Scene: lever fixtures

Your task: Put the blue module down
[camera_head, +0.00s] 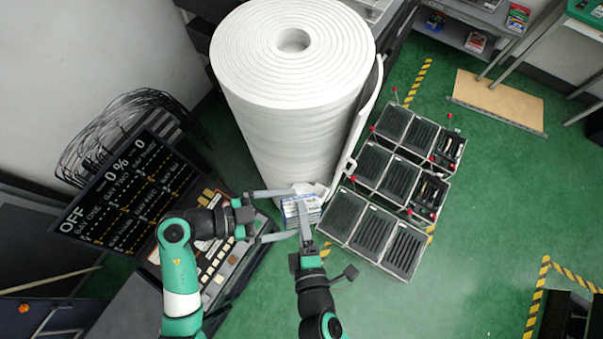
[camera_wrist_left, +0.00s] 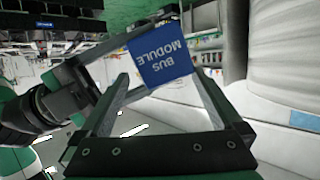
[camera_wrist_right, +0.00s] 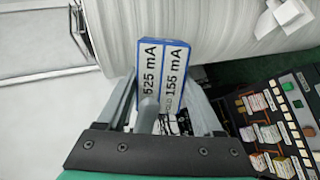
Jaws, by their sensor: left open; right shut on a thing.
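The blue module (camera_head: 301,210) is a small box with blue edges and white labelled sides, held up in front of the white roll. In the left wrist view its blue face (camera_wrist_left: 160,52) reads "BUS MODULE". In the right wrist view its white sides (camera_wrist_right: 163,68) read "525 mA" and "155 mA". My right gripper (camera_head: 305,212) is shut on the module from below. My left gripper (camera_head: 290,214) is open, its fingers reaching from the left toward the module. One left finger crosses in front of the module's lower part in the right wrist view; I cannot tell whether it touches.
A large white roll (camera_head: 293,85) stands just behind the grippers. A control console (camera_head: 225,257) with a display panel (camera_head: 125,190) is at the left. Racks of black trays (camera_head: 345,215) with red-knobbed levers stand at the right.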

